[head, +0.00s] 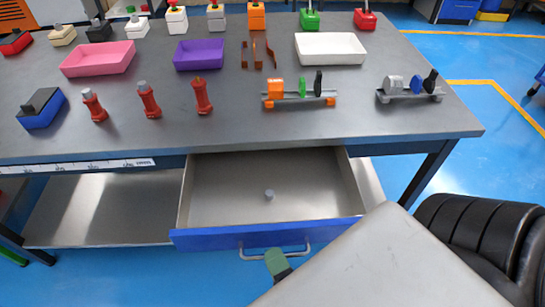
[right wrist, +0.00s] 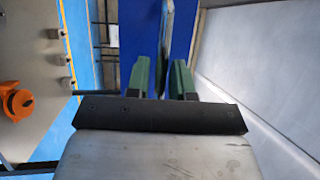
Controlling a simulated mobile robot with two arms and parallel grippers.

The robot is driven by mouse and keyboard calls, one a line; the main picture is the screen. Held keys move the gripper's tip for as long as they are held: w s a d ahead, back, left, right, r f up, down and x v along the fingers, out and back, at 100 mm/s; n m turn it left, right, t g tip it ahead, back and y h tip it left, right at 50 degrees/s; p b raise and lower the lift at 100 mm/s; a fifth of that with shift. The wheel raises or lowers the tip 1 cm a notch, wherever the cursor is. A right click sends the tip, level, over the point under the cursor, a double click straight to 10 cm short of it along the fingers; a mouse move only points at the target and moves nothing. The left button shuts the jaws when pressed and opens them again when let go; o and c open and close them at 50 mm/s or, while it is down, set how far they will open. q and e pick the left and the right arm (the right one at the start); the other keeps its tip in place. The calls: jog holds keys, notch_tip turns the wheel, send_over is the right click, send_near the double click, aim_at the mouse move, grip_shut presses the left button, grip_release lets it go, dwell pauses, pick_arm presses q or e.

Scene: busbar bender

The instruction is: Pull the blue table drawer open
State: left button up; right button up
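The blue-fronted table drawer (head: 265,235) is pulled out from under the grey table (head: 330,110). My right gripper (head: 277,262) is at the handle, below the drawer front, partly hidden by my arm. In the right wrist view, its green fingers (right wrist: 161,78) stand apart on either side of the handle bar (right wrist: 165,40), with gaps showing beside the bar. My left gripper is not in view.
The tabletop holds pink (head: 98,58), purple (head: 199,54) and white (head: 330,48) trays, several red pieces and two small racks (head: 298,98). A grey shelf (head: 90,205) lies under the table at left. Blue floor (head: 480,150) is clear at right.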

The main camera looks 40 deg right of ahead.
jog(key=b+v, duration=0.1)
jog(key=v, duration=0.8)
jog(key=shift+s, duration=0.4)
